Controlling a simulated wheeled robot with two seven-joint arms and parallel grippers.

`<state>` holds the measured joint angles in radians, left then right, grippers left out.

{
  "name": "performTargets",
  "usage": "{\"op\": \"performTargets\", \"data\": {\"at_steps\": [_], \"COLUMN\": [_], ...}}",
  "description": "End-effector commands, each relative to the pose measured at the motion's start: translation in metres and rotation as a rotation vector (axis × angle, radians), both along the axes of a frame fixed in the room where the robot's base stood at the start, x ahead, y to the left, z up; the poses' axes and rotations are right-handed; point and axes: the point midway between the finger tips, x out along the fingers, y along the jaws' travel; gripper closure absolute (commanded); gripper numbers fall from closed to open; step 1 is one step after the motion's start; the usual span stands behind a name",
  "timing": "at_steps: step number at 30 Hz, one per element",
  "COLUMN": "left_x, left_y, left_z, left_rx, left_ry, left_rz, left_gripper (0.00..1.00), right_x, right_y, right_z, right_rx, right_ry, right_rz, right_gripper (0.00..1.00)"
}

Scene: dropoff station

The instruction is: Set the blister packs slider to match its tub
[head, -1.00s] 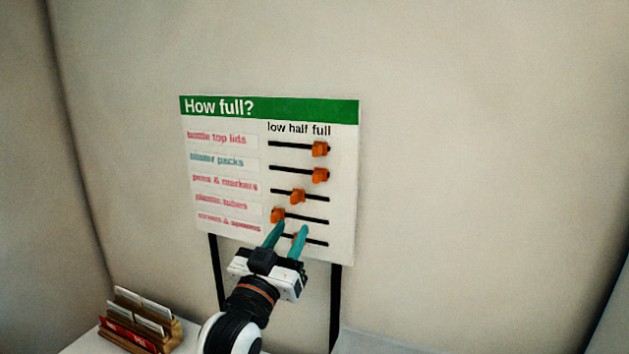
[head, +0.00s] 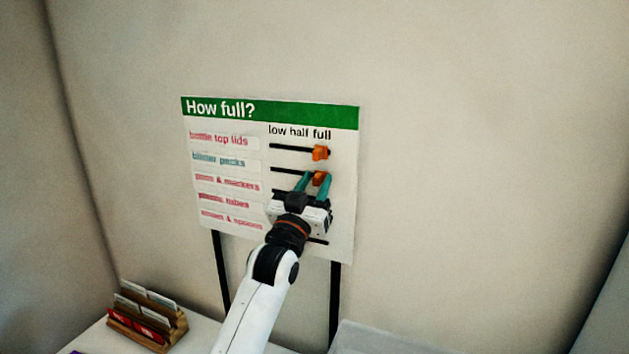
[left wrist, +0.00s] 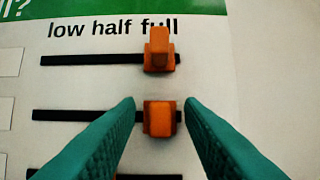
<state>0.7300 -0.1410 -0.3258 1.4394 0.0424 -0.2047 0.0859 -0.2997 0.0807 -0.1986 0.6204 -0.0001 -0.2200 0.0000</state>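The "How full?" board (head: 345,150) shows several labelled rows with slots under "low half full". The blister packs label (head: 222,160) is in the second row. Its orange slider knob (head: 320,178) sits near the full end and also shows in the left wrist view (left wrist: 159,118). My left gripper (head: 317,181) is open, with its teal fingers on either side of this knob; the left wrist view shows a gap on each side. I cannot tell how deep the fingers reach. The tub is not in view. My right gripper is not in view.
The bottle top lids knob (head: 320,153) is just above, also near full, and shows close by in the left wrist view (left wrist: 159,50). My gripper hides the lower knobs. A wooden card holder (head: 147,322) stands at the lower left. The wall right of the board is clear.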

Motion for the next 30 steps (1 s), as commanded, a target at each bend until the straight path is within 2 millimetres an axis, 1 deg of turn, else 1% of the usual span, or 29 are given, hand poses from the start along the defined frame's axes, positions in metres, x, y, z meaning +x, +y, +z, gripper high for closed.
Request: {"op": "performTargets", "data": {"at_steps": [7,13,14,21,23,27,30], "left_x": [0.000,0.000,0.000,0.001,0.005,0.015,0.019], "left_y": [0.000,0.000,0.000,0.002,0.010,0.034,0.044], "left_z": [0.000,0.000,-0.001,-0.001,-0.002,-0.003,-0.002], "left_rx": [0.000,0.000,0.000,0.002,0.005,0.007,0.004], "left_ry": [0.001,0.001,0.001,0.001,0.000,0.000,0.002], "left_rz": [0.000,0.000,0.000,0.000,0.003,0.004,0.002], "left_gripper": [0.65,0.98,1.00,1.00,1.00,1.00,1.00], "right_x": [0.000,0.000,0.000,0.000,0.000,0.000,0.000], "right_y": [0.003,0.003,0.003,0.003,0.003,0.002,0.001], "right_z": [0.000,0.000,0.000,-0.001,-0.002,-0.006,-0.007], "right_rx": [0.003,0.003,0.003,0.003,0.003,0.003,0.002], "right_ry": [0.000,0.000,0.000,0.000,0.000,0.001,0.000], "right_rz": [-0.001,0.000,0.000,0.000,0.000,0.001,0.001], "right_gripper": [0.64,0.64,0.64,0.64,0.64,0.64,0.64]}}
